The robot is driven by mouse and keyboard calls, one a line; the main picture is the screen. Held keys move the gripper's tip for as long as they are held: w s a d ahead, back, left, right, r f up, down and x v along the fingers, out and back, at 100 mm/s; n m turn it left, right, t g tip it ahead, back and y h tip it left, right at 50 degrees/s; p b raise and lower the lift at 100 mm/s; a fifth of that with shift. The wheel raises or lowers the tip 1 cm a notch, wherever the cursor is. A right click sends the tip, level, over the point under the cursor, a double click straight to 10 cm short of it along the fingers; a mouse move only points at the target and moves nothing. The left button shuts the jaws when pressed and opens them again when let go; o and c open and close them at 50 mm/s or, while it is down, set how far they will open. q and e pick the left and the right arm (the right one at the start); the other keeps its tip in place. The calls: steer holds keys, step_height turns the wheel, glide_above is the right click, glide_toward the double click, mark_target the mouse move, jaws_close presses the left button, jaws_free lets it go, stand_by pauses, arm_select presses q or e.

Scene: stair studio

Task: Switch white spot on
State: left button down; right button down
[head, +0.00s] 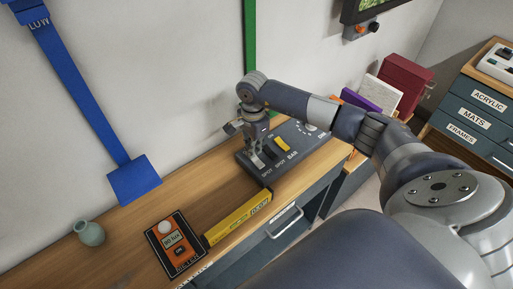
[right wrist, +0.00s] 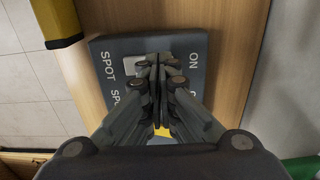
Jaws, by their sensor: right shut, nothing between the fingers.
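The dark grey switch panel (head: 316,150) lies on the wooden bench, with the labels SPOT, SPOT and BAR along its near edge. A yellow rocker (head: 281,144) shows on it. My right gripper (head: 257,162) is shut and empty, pointing down over the panel's left end. In the right wrist view the panel (right wrist: 192,45) fills the middle, with ON at its right side. The white switch (right wrist: 130,66) shows beside my shut fingertips (right wrist: 156,60), which partly cover it. I cannot tell whether they touch it. My left gripper is not in view.
A yellow bar (head: 238,217) lies along the bench's front edge, beside an orange meter (head: 175,245). A small green vase (head: 90,232) stands at the left. A blue strip (head: 80,90) and a green strip (head: 249,50) run down the wall.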

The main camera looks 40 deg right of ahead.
steer(key=shift+f+b, duration=0.85)
steer(key=shift+f, duration=0.15)
steer(key=shift+r, duration=0.2)
steer(key=shift+r+p, duration=1.95)
steer(key=shift+r, duration=1.45)
steer(key=shift+f, duration=0.1)
